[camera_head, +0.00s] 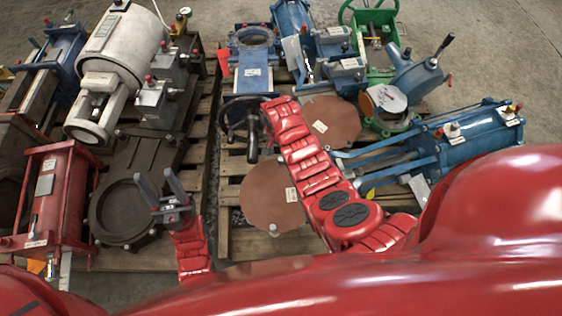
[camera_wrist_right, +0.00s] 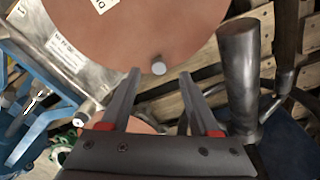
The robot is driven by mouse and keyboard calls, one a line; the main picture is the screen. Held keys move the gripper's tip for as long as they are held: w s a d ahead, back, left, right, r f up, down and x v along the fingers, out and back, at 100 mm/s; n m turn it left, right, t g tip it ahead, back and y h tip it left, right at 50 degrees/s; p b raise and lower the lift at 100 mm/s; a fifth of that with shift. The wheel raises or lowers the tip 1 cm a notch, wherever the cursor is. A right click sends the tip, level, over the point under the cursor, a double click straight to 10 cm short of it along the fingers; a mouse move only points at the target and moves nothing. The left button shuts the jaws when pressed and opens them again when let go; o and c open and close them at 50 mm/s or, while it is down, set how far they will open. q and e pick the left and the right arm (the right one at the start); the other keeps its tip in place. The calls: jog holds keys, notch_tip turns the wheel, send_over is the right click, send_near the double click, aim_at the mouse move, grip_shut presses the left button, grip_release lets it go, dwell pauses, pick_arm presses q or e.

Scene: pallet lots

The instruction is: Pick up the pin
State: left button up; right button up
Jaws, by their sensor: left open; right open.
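A small grey round pin (camera_wrist_right: 158,67) shows end-on in the right wrist view, at the edge of a reddish-brown disc. My right gripper (camera_wrist_right: 160,74) is open and empty, and the pin appears between its two fingertips. I cannot tell how far the tips are from it. In the head view I cannot make out this pin or the right fingertips; my red right arm covers that area. My left gripper (camera_head: 161,190) is open and empty, its fingers pointing up, in front of a dark round flange (camera_head: 122,212).
A dark upright cylinder (camera_wrist_right: 238,80) stands close beside my right gripper. Blue bars (camera_wrist_right: 40,110) lie at the left of that view. In the head view, valves and cylinders crowd the wooden pallets, including a blue cylinder (camera_head: 470,137) and a red frame (camera_head: 62,190).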

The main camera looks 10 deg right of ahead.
jog(key=f+b, duration=0.2)
jog(key=f, duration=0.1)
jog(key=f+b, duration=0.1)
jog(key=f, duration=0.1)
jog(key=shift+w+d+f, duration=0.1)
jog(key=shift+w+d, duration=0.05)
jog(key=shift+d, duration=0.2)
grip_shut()
